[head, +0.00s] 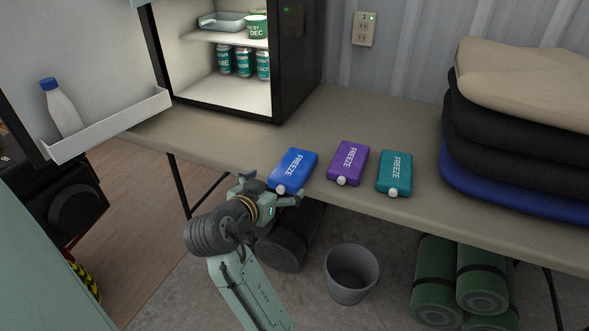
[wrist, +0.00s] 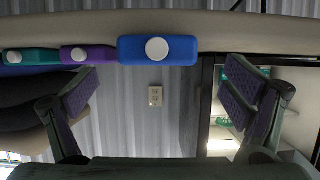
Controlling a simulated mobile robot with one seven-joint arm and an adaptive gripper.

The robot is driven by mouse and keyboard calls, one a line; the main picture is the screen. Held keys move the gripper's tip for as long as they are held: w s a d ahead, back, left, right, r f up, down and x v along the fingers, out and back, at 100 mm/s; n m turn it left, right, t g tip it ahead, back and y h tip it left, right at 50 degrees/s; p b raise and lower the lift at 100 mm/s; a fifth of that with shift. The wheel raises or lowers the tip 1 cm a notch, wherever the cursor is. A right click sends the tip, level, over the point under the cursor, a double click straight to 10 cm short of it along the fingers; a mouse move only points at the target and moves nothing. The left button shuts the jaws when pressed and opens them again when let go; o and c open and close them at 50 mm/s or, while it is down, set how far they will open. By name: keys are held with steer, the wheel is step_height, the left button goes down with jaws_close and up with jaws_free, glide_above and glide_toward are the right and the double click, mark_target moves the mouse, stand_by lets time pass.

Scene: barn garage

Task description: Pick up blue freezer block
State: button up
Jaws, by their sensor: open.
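The blue freezer block (head: 294,170) lies flat on the table near its front edge, with its white cap toward me. In the wrist view the blue block (wrist: 183,50) shows end-on, with its round white cap facing the camera. My gripper (head: 270,190) is at the table's front edge, just in front of the blue block. In the wrist view its two fingers (wrist: 160,97) are spread wide, with the block between and beyond them. The gripper is open and empty. I cannot tell whether a finger touches the block.
A purple block (head: 348,163) and a teal block (head: 395,173) lie to the right on the table (head: 250,149). An open fridge (head: 297,60) stands behind left. Folded pads (head: 520,125) are stacked at the right. A grey bin (head: 352,275) stands on the floor below.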

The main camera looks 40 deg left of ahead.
mark_target(282, 182)
steer(key=x, duration=0.5)
steer(key=shift+w+d+f+p, duration=0.1)
steer(key=shift+w+f+p, duration=0.05)
steer(key=shift+p, duration=0.25)
steer(key=shift+c, duration=0.6)
steer(key=c, duration=1.4)
steer(key=shift+c, duration=1.2)
